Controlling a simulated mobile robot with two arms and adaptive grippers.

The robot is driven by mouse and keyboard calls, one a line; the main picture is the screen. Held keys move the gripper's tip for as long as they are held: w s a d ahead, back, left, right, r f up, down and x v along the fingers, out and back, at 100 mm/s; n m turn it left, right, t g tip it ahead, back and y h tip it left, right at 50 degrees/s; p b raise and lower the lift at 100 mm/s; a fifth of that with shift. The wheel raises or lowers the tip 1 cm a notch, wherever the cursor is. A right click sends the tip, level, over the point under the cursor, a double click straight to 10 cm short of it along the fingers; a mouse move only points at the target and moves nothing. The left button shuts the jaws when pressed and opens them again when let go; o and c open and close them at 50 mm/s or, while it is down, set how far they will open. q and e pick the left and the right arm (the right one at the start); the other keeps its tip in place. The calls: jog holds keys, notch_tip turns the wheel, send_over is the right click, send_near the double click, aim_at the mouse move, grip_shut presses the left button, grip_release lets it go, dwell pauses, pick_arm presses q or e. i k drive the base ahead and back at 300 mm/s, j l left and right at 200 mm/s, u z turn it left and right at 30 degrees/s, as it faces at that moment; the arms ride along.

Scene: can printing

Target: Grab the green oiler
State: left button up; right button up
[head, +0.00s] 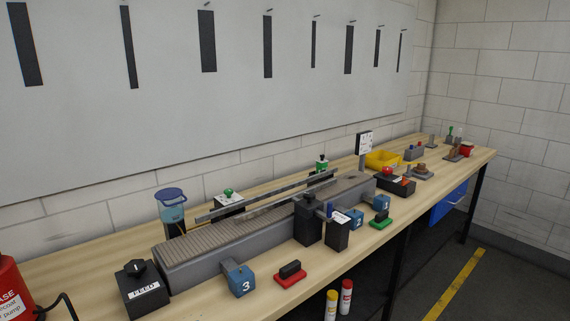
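A small green item (322,164) with a pale label stands behind the conveyor, near the middle of the bench; its lower part is hidden by the conveyor rail. Another small green item (450,132) stands upright at the far right end of the bench. Both are too small to tell for sure which one is the green oiler. Neither of my grippers shows in the head view.
The wooden bench (75,270) runs along the wall. A grey conveyor (195,262) fills its middle. Floor is clear at right.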

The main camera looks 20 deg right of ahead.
aim_at(319, 165)
jog(key=i+l+u, duration=0.1)
jog(key=l, duration=0.4)
jog(key=i+l+u, duration=0.1)
jog(key=l, duration=0.35)
jog(key=i+l+u, duration=0.1)
jog(key=l, duration=0.4)
jog(key=i+l+u, duration=0.1)
jog(key=l, duration=0.4)
jog(key=i+l+u, duration=0.1)
jog(key=l, duration=0.45)
jog(key=i, duration=0.05)
